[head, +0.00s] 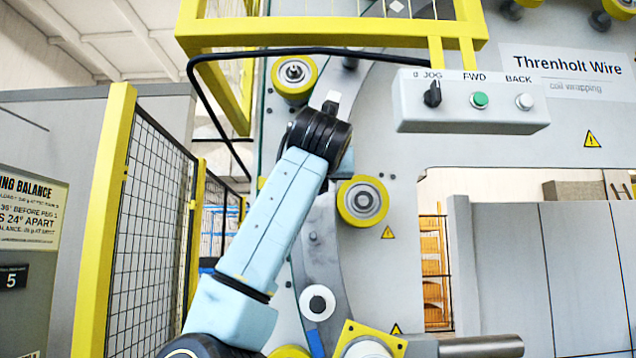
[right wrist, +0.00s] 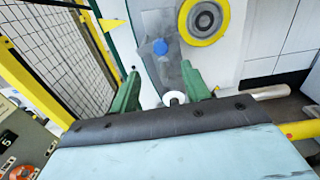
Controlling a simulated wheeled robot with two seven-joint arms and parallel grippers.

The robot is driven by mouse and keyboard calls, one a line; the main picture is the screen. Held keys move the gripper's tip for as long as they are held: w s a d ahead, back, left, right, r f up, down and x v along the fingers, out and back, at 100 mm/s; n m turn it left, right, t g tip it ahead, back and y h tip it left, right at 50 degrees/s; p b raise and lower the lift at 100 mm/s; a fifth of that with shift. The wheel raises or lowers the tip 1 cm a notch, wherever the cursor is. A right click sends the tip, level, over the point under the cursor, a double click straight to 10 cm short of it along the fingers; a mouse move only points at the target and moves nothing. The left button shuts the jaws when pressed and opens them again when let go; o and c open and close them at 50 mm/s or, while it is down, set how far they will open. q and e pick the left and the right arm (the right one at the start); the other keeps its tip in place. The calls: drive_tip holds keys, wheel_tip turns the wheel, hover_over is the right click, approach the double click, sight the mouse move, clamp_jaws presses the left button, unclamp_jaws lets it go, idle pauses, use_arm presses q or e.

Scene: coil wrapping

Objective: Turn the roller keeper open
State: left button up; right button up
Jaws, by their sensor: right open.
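My right gripper (right wrist: 158,82) shows in the right wrist view with its two green fingers apart. A small white round part (right wrist: 174,97) shows between the fingers, nearer the right one; I cannot tell whether they touch. Above it a blue knob (right wrist: 160,46) sits on a grey curved plate (right wrist: 172,75). A yellow-rimmed roller (right wrist: 203,20) is up and right. In the head view a white roller with a dark centre (head: 317,303) and a blue tab (head: 315,343) sit low on the machine. I cannot tell which part is the keeper. My left gripper is not visible.
One of my arms crosses the head view and hides part of the ring. Yellow rollers (head: 362,201) line the ring. A control box (head: 470,101) hangs at upper right. A mesh fence (head: 150,215) stands at left. A metal bar (head: 480,346) sticks out at lower right.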

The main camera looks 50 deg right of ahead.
drive_tip(key=p+x, duration=0.3)
drive_tip(key=x, duration=0.7)
drive_tip(key=shift+p, duration=0.35)
clamp_jaws()
